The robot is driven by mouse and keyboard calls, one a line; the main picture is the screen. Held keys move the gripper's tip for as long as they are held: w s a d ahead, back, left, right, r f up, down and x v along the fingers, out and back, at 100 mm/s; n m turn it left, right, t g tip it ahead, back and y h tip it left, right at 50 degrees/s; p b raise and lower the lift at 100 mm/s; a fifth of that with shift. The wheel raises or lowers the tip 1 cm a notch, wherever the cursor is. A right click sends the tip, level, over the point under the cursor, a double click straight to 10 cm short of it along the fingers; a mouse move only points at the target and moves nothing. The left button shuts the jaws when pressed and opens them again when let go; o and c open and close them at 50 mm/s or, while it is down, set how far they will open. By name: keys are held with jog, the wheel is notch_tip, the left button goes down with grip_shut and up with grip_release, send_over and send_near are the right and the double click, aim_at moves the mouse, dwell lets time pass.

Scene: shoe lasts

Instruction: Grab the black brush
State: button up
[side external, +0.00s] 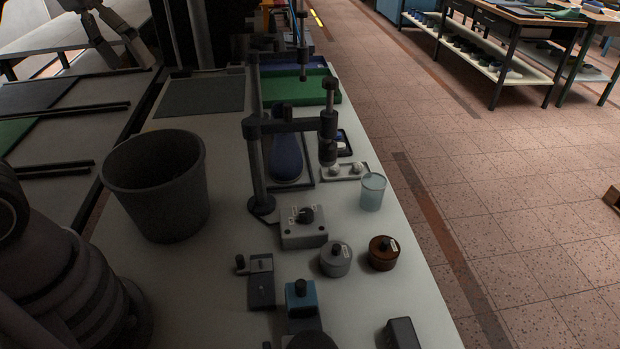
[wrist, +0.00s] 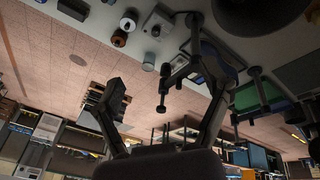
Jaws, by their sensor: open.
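I cannot pick out a black brush with certainty. A dark block (side external: 402,333), cut by the bottom edge of the side view, may be it, but no bristles show. It lies on the white worktop near its right edge. My gripper (wrist: 170,85) shows in the wrist view with its two dark fingers spread wide and nothing between them. The worktop lies beyond the fingers at the top of that view.
On the worktop (side external: 368,262) stand a dark bucket (side external: 157,190), a post with clamp arms (side external: 255,165), a blue shoe last (side external: 286,158), a translucent cup (side external: 372,192), a knob box (side external: 303,228), a grey pot (side external: 335,259), a brown pot (side external: 383,253) and a blue device (side external: 301,302).

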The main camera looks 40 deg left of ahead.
jog(key=w+d+f+n+g+h, duration=0.2)
jog(key=w+d+f+g, duration=0.25)
jog(key=w+d, duration=0.45)
jog(key=w+d+f+n+g+h, duration=0.25)
jog(key=w+d+f, duration=0.4)
jog(key=d, duration=0.45)
jog(key=n+g+h, duration=0.3)
jog(key=n+g, duration=0.1)
jog(key=g, duration=0.2)
send_over(402, 338)
jog(key=w+a, duration=0.3)
jog(key=w, duration=0.1)
notch_tip(402, 338, down, 22)
jog(key=shift+m, duration=0.25)
notch_tip(402, 338, down, 5)
jog(key=shift+a+f, duration=0.1)
jog(key=shift+f, duration=0.9)
jog(key=x, duration=0.5)
jog(key=shift+w, duration=0.1)
jog(key=shift+c, duration=0.4)
